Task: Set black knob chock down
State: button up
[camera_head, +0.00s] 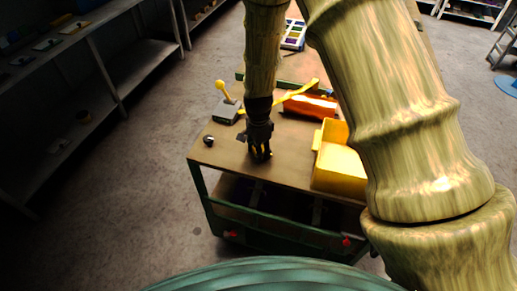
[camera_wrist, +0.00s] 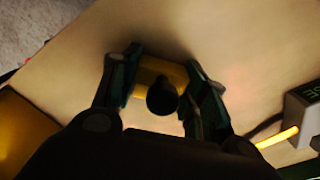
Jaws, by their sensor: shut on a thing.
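The black knob chock shows in the wrist view as a yellow block with a round black knob (camera_wrist: 162,97). My gripper (camera_wrist: 165,75) is shut on it, one finger at each side of the yellow block. In the head view my gripper (camera_head: 260,153) points down at the wooden top of the green cart (camera_head: 225,160), near its front edge. The chock is mostly hidden by the fingers there. It is low over the cart top; I cannot tell whether it touches.
A yellow bin (camera_head: 340,170) stands close on the right. A small black object (camera_head: 208,141) lies left. The front left top is clear.

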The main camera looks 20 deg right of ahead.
jog(key=shift+f, duration=0.1)
jog(key=o, duration=1.1)
jog(key=shift+c, duration=0.2)
jog(key=shift+r+b, duration=1.8)
jog(key=shift+r, duration=4.3)
